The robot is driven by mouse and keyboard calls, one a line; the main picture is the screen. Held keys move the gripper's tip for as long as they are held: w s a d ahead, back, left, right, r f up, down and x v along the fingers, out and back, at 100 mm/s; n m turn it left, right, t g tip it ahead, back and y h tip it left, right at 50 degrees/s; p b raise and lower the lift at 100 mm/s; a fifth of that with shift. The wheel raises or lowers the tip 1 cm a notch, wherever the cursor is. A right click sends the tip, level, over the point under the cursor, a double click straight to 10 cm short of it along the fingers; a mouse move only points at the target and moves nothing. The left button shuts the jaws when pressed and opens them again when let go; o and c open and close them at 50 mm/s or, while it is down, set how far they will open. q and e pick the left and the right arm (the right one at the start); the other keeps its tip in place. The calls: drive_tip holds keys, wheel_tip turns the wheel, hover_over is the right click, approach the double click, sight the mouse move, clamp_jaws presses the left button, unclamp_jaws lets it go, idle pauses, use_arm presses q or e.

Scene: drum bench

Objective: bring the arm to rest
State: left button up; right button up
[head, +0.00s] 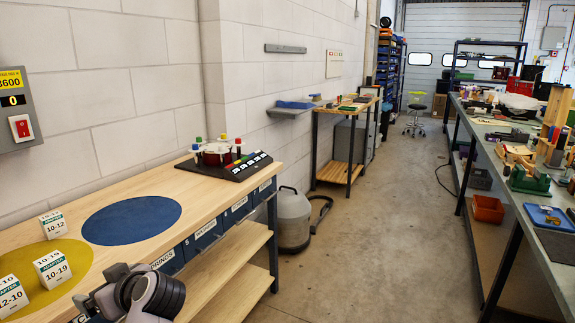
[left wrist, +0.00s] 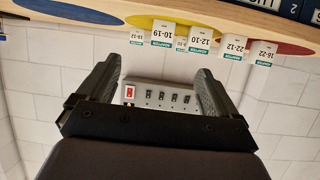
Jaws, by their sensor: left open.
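My left gripper (head: 98,290) is at the bottom left of the head view, beside the front edge of the wooden bench (head: 150,186). In the left wrist view the two dark fingers of my left gripper (left wrist: 155,78) stand wide apart with nothing held between them. That view is upside down, with the bench along its top. Behind the fingers is a grey panel with a red switch (left wrist: 131,92). My right gripper is in neither view.
White labelled blocks (head: 53,269) stand on and near a yellow disc (head: 75,252). A blue disc (head: 132,220) is bare. A black base with a red drum (head: 216,155) is at the bench's far end. A grey canister (head: 293,220) stands on the floor. The aisle is clear.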

use_arm(q)
drive_tip(key=s+d+f+m+t+h, duration=0.1)
drive_tip(key=s+d+f+m+h, duration=0.25)
drive_tip(key=f, duration=0.35)
drive_tip(key=s+d+f+m+t+h, duration=0.2)
drive_tip(key=f+m, duration=0.2)
drive_tip(key=f, duration=0.3)
drive_tip(key=s+d+f+m+t+h, duration=0.1)
drive_tip(key=s+d+f+m+h, duration=0.1)
drive_tip(key=f+m+h, duration=0.3)
drive_tip(key=s+d+f+m+h, duration=0.1)
drive_tip(key=s+d+f+h, duration=0.1)
drive_tip(key=s, duration=0.5)
drive_tip(key=s+d+f+m+h, duration=0.1)
drive_tip(key=s+d+f, duration=0.3)
drive_tip(key=s+d, duration=0.2)
drive_tip(key=shift+s+t+h, duration=0.35)
drive_tip(key=shift+s+t, duration=0.05)
drive_tip(key=shift+s, duration=0.4)
